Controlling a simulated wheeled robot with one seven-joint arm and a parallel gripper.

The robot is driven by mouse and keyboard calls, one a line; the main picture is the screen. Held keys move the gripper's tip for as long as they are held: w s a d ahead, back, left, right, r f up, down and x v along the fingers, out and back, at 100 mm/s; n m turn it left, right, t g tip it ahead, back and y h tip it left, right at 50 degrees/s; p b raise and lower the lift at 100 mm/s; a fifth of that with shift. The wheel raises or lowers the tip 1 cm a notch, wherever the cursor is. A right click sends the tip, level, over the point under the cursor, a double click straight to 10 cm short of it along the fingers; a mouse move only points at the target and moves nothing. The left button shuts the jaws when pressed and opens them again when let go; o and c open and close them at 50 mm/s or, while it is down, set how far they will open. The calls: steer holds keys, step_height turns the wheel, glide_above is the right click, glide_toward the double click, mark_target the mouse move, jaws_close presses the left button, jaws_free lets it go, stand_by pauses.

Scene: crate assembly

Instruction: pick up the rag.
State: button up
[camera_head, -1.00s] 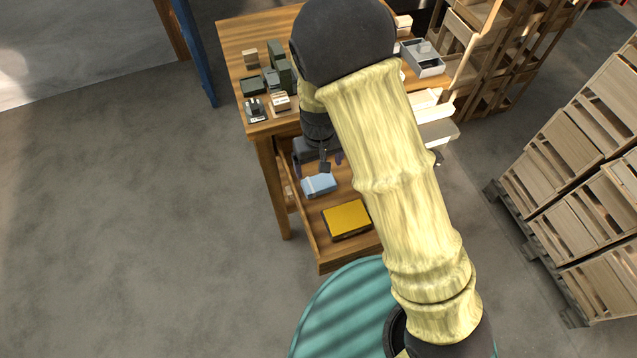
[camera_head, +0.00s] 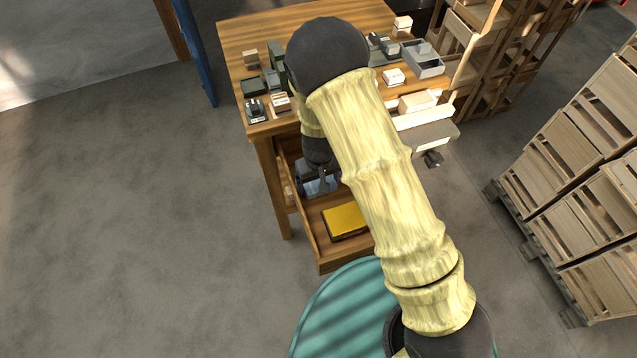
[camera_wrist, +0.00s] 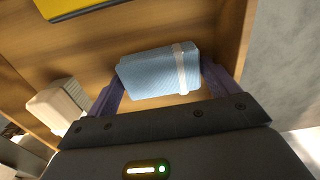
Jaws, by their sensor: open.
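The rag is a light blue folded bundle with a pale band near one end, and it lies in the open wooden drawer (camera_head: 312,246). In the wrist view the rag (camera_wrist: 150,74) lies between the two purple-grey fingers of my gripper (camera_wrist: 164,84), which is open with a finger near each end of it. In the head view my gripper (camera_head: 319,182) is down in the drawer over the rag (camera_head: 312,188) and hides most of it. I cannot tell whether the fingers touch the rag.
A yellow box (camera_head: 345,221) lies in the drawer in front of the rag. A pale block (camera_wrist: 58,106) shows left of my gripper in the wrist view. The wooden table (camera_head: 300,25) above the drawer holds several small boxes and a grey tray (camera_head: 424,60).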

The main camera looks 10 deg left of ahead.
stand_by(0.5)
steer(key=c, duration=0.6)
step_height(320, 180, up, 10)
steer(key=shift+f, duration=0.1)
stand_by(0.5)
steer(key=o, duration=0.3)
steer(key=shift+c, duration=1.2)
